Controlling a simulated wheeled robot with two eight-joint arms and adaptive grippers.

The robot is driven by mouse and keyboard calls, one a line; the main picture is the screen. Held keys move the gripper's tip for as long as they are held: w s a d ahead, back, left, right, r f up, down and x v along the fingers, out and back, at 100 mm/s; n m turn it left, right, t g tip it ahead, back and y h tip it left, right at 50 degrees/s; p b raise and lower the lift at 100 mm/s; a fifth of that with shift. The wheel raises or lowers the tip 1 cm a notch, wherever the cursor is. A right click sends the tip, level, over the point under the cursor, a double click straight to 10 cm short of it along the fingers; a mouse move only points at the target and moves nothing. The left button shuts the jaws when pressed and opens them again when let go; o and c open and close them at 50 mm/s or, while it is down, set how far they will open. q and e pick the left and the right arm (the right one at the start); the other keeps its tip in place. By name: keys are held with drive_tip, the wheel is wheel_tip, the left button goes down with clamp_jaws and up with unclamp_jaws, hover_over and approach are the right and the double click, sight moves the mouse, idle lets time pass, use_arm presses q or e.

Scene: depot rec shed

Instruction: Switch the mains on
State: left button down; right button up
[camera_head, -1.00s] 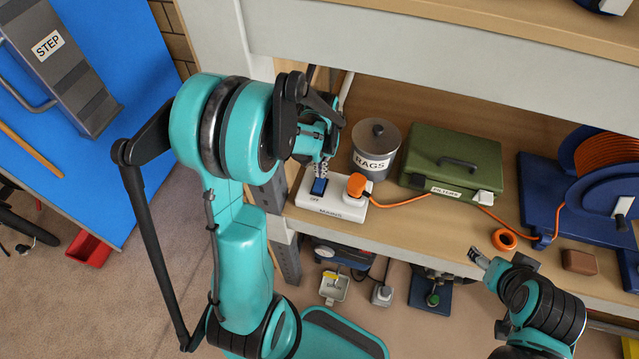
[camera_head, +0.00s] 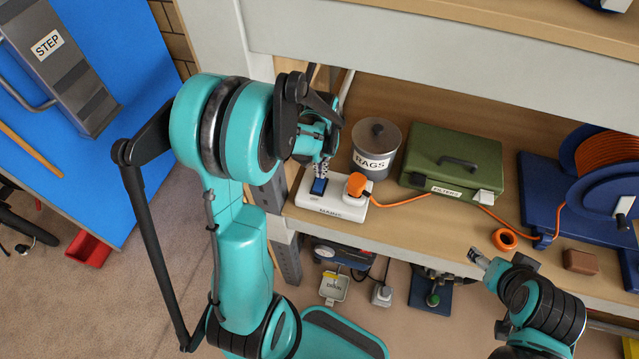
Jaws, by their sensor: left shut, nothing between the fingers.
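The mains block (camera_head: 338,212) is a white box labelled MAINS near the shelf's left front edge. Its blue rocker switch (camera_head: 318,187) is on the left, and an orange plug (camera_head: 356,184) sits in its right part. My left gripper (camera_head: 321,172) is shut and empty, pointing down with its tips at the far end of the rocker. They look to be touching it, and hide that end. No OFF lettering shows at the rocker's near end. My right gripper (camera_head: 476,257) is at the shelf's front edge, away from the block; its finger opening is unclear.
A RAGS tin (camera_head: 376,135) and a green FILTERS case (camera_head: 452,150) stand right of the block. An orange cord runs to the blue cable reel (camera_head: 605,195). An orange ring (camera_head: 504,239) and a brown block (camera_head: 581,262) lie near the right front.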

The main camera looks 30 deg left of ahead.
use_arm(q)
drive_tip(key=shift+f+b, duration=0.85)
drive_tip(key=shift+f, duration=0.1)
idle(0.3)
drive_tip(key=shift+r, duration=0.1)
drive_tip(key=shift+r+p, duration=2.45)
drive_tip(key=shift+r, duration=1)
